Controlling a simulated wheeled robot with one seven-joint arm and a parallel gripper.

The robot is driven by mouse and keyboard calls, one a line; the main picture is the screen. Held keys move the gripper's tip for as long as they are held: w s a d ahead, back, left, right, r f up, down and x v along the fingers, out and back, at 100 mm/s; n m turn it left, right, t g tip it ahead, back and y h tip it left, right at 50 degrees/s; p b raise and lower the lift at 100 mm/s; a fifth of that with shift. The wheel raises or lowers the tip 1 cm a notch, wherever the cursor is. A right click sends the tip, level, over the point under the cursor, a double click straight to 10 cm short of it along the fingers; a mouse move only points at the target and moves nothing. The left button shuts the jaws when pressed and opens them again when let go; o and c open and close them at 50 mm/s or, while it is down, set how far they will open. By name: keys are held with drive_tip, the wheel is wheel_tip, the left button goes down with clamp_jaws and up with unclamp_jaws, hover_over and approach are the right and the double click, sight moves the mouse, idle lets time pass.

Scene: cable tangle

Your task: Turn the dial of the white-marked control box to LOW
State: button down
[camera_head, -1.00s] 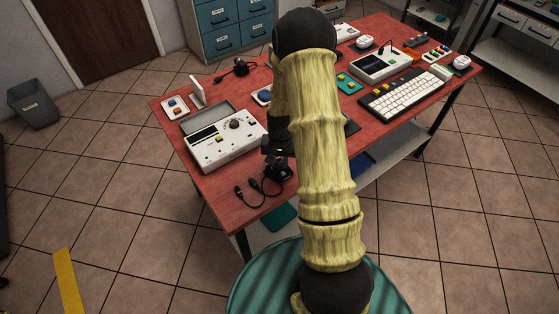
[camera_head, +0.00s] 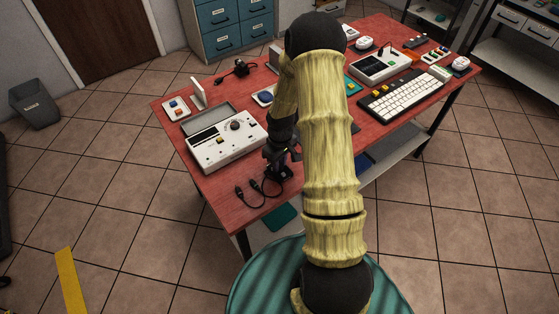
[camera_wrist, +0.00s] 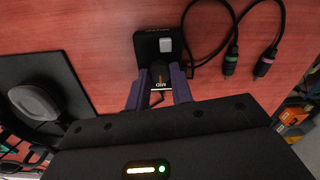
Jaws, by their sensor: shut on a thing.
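The white-marked control box (camera_wrist: 142,42) is small and black, with a white square on its face, and lies on the red table in the wrist view. My gripper (camera_wrist: 159,76) has its two purple fingers closed around the box's dark dial (camera_wrist: 158,70). Lettering reading MID shows between the fingers; I cannot tell for certain which setting the dial points to. In the head view, my gripper (camera_head: 281,156) is low at the table's front edge, and my arm hides part of the area.
Two cable plugs, one green-ringed (camera_wrist: 232,62) and one pink-ringed (camera_wrist: 264,62), lie right of the box. A dark panel (camera_wrist: 35,75) with a grey rounded part is at left. In the head view, a white console (camera_head: 225,150) stands left of my gripper and a keyboard (camera_head: 405,97) at right.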

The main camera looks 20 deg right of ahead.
drive_tip(key=n+p, duration=0.1)
drive_tip(key=n, duration=0.3)
drive_tip(key=shift+n+p, duration=0.55)
drive_tip(key=shift+n, duration=1.05)
drive_tip(key=c, duration=1.2)
unclamp_jaws()
